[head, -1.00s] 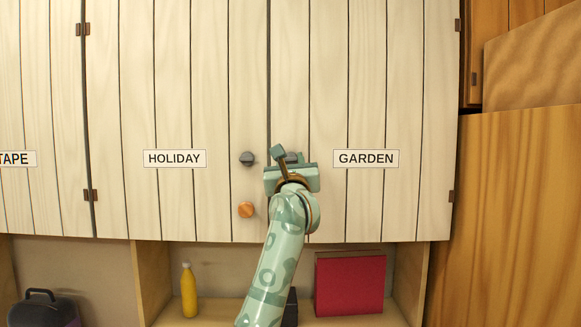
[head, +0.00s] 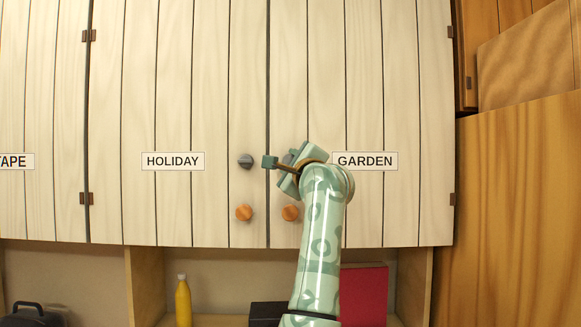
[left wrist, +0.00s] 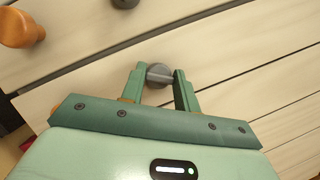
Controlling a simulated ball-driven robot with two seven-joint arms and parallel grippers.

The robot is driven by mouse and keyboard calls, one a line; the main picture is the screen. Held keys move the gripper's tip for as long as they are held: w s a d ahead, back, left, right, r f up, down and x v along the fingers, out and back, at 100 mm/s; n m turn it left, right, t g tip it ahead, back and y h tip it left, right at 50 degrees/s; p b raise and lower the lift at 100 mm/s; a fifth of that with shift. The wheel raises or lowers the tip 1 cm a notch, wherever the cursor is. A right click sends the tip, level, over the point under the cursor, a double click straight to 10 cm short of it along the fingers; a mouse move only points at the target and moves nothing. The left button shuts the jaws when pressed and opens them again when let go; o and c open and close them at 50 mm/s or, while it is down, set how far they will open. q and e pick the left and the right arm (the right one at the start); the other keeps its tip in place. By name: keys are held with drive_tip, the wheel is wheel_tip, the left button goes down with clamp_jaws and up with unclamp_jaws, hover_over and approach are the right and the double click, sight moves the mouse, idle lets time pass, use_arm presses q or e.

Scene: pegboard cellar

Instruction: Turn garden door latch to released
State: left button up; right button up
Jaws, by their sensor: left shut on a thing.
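The garden door (head: 390,95) is the pale planked door with the GARDEN label (head: 365,161). It looks closed. Its grey latch (left wrist: 158,75) sits between the two fingers of my left gripper (left wrist: 159,83) in the left wrist view. The gripper is shut on the latch. In the head view my left gripper (head: 285,160) is tilted at the door's left edge and mostly covers the latch. Which marked position the latch is in cannot be told. My right gripper is not in view.
A like grey latch (head: 246,161) is on the HOLIDAY door (head: 180,80), close to my left gripper. Orange knobs (head: 244,213) (head: 290,213) sit below the latches. Beneath are a yellow bottle (head: 183,302), a red box (head: 365,295) and a dark case (head: 35,315).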

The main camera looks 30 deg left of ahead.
use_arm(q)
drive_tip(key=n+g+p, duration=0.1)
drive_tip(key=n, duration=0.2)
drive_tip(key=shift+r+n, duration=0.15)
drive_tip(key=shift+n, duration=0.25)
drive_tip(key=shift+n+g+h+p, duration=0.4)
drive_tip(key=shift+n+g+h, duration=0.2)
drive_tip(key=shift+n, duration=0.8)
drive_tip(key=o, duration=1)
drive_tip(key=b+v, duration=0.5)
drive_tip(key=v, duration=1.1)
drive_tip(key=shift+s+d, duration=0.1)
drive_tip(key=shift+d, duration=0.05)
